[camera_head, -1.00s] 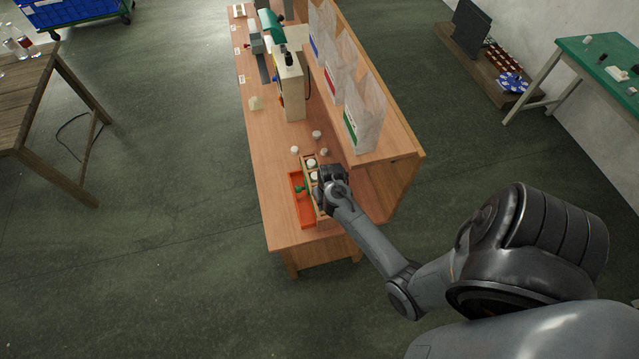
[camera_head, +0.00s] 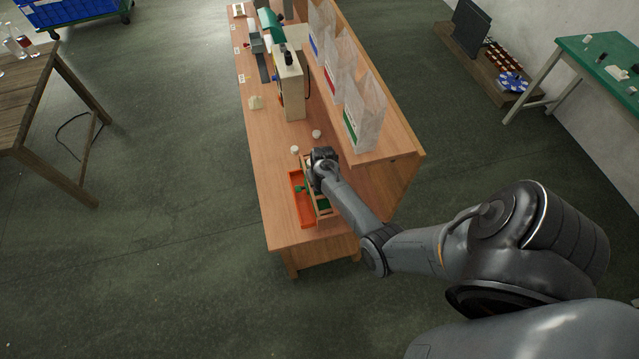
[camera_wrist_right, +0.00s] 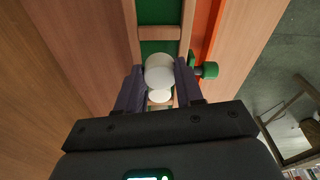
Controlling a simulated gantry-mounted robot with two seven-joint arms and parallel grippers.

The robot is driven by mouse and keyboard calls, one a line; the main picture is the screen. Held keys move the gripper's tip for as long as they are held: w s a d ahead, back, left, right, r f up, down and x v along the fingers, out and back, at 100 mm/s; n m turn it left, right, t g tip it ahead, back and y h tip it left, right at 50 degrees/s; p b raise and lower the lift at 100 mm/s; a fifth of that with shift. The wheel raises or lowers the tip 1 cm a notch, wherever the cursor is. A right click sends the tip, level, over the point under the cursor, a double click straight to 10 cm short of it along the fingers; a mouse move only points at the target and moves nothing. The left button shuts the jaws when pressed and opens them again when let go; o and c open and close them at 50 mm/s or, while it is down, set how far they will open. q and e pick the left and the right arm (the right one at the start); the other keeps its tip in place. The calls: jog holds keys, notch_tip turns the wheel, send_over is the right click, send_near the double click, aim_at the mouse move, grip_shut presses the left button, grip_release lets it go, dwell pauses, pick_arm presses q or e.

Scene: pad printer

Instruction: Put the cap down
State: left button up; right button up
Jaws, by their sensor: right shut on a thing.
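My right gripper (camera_wrist_right: 159,74) is shut on a round white cap (camera_wrist_right: 159,66), which sits between the fingertips over the wooden rack. In the head view the right gripper (camera_head: 318,170) is at the rack's far end and hides the held cap. The rack (camera_head: 324,213) is a narrow wooden frame with green-floored compartments; its crossbar (camera_wrist_right: 160,33) shows in the wrist view. A second white cap (camera_wrist_right: 160,97) shows just behind the held one, between the fingers. I cannot tell whether the held cap touches the rack. My left gripper is not in view.
An orange tray (camera_head: 306,217) with a green knobbed piece (camera_wrist_right: 208,70) lies beside the rack. Loose white caps (camera_head: 294,150) and (camera_head: 316,134) stand beyond it. The pad printer (camera_head: 290,88) is farther back. A shelf with clear bags (camera_head: 365,112) borders the right side.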

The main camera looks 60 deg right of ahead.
jog(key=shift+f, duration=0.1)
jog(key=shift+f+b, duration=0.35)
jog(key=shift+f, duration=0.15)
jog(key=o, duration=1.1)
jog(key=shift+r, duration=0.1)
jog(key=shift+r+p, duration=0.6)
jog(key=shift+r, duration=0.2)
jog(key=r+p, duration=0.3)
jog(key=p, duration=0.1)
jog(key=r+p, duration=0.4)
jog(key=s+r+p, duration=0.1)
jog(key=r+p, duration=0.3)
jog(key=p, duration=0.1)
jog(key=shift+a+r, duration=0.15)
jog(key=shift+a, duration=0.25)
